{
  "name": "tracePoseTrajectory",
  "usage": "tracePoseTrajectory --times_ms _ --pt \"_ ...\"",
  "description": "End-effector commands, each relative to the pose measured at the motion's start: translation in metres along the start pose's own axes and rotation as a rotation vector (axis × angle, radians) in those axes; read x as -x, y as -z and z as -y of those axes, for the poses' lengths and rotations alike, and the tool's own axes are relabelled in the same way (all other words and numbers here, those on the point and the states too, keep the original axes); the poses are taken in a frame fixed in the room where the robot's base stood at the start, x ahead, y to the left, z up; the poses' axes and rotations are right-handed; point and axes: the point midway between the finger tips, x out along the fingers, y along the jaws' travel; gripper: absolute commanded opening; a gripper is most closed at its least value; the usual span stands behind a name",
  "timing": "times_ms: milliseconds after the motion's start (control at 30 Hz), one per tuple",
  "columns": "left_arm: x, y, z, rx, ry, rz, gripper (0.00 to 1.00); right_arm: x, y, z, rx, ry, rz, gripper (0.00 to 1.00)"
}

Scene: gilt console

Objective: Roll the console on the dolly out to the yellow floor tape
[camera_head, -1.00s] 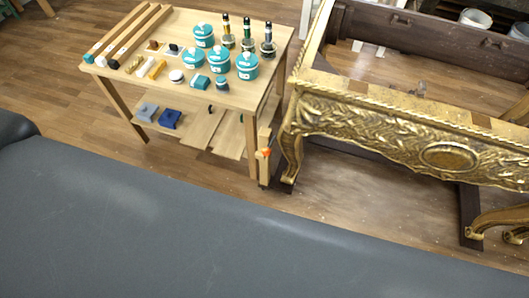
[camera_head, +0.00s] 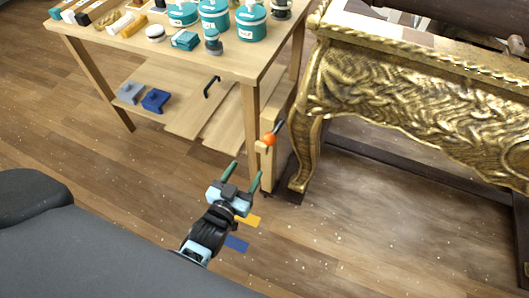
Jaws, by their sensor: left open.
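The ornate gilt console (camera_head: 400,100) fills the right side, its carved front leg (camera_head: 308,150) standing on a dark base piece (camera_head: 290,182). Dark beams (camera_head: 400,160) run low beneath it, apparently the dolly; its wheels cannot be made out. A pale wooden upright (camera_head: 266,165) with an orange knob (camera_head: 268,140) stands left of that leg. My left gripper (camera_head: 247,174) is open and empty, apart from the upright, below and left of it in the picture. A small yellow patch (camera_head: 248,221) shows beside its wrist, possibly floor tape. My right gripper is not in view.
A small blue patch (camera_head: 236,243) lies near the yellow one. Wooden floor (camera_head: 370,235) is clear in front.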

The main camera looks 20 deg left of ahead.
Motion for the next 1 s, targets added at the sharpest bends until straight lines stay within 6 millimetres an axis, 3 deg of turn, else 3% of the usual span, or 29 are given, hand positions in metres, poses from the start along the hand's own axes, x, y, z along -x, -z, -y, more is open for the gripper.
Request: tracePoseTrajectory --times_ms 33,200,567,1000 --pt "-0.012 -0.011 -0.001 0.003 0.002 -0.019 0.60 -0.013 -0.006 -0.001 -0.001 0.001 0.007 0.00" --pt "-0.032 -0.010 -0.004 0.007 0.005 -0.070 0.60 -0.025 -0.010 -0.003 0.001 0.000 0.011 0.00" --pt "-0.043 -0.005 -0.004 0.007 0.005 -0.083 0.60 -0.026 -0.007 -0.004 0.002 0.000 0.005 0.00" --pt "-0.102 -0.003 -0.003 0.008 0.005 -0.081 0.60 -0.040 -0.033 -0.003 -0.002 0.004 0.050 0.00"
